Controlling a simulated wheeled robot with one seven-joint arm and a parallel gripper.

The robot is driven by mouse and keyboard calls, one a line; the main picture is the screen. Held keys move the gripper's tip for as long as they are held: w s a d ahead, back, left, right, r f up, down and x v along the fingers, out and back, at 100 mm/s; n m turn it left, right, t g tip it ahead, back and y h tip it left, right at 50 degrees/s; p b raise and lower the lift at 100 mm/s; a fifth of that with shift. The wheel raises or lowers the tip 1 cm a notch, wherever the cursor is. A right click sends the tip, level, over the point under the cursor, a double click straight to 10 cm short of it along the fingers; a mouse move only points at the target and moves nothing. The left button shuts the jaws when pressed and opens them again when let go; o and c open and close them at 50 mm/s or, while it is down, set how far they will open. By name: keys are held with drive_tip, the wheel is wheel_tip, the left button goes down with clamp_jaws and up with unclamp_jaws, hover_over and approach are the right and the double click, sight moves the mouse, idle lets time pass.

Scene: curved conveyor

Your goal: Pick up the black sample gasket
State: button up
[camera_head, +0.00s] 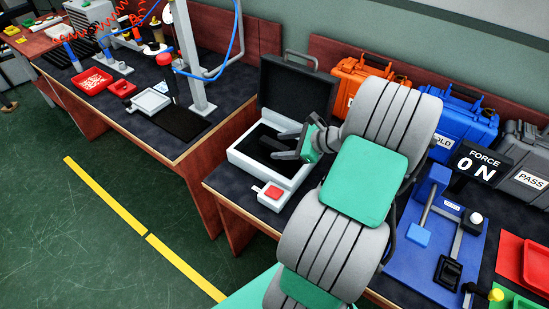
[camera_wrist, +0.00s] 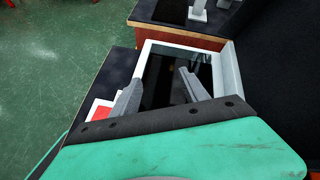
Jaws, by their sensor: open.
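I cannot make out the black sample gasket for certain in either view; anything black inside the box blends with its dark interior. The white box (camera_head: 246,168) stands on the dark bench top with its black lid (camera_head: 296,92) raised. My gripper (camera_head: 280,143) is over the box opening, fingers apart with nothing visible between them. In the wrist view, my gripper (camera_wrist: 158,78) shows two grey fingers above the dark interior, framed by the white rim (camera_wrist: 229,72). The near part of the interior is hidden by my gripper.
A red button (camera_head: 272,192) sits at the box front. An orange case (camera_head: 352,80), a blue case (camera_head: 468,112) and a grey case (camera_head: 523,160) stand along the back. A "FORCE 0 N" display (camera_head: 480,165) and blue fixture (camera_head: 425,260) are at right. Another bench (camera_head: 150,135) stands left.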

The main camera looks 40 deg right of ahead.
sight(280, 146)
drive_tip(key=s+d+m, duration=0.1)
drive_tip(key=d+f+m+t, duration=0.1)
drive_tip(key=d+m, duration=0.1)
drive_tip(key=s+d+f+m+t, duration=0.1)
drive_tip(key=shift+s+d+f+m+b, duration=0.15)
drive_tip(key=shift+s+d+m+b, duration=0.15)
drive_tip(key=shift+m+b, duration=0.1)
drive_tip(key=shift+w+t+h, duration=0.25)
drive_tip(key=shift+t+h, duration=0.05)
drive_tip(key=x, duration=0.7)
drive_tip(key=shift+a+f, duration=0.1)
clamp_jaws()
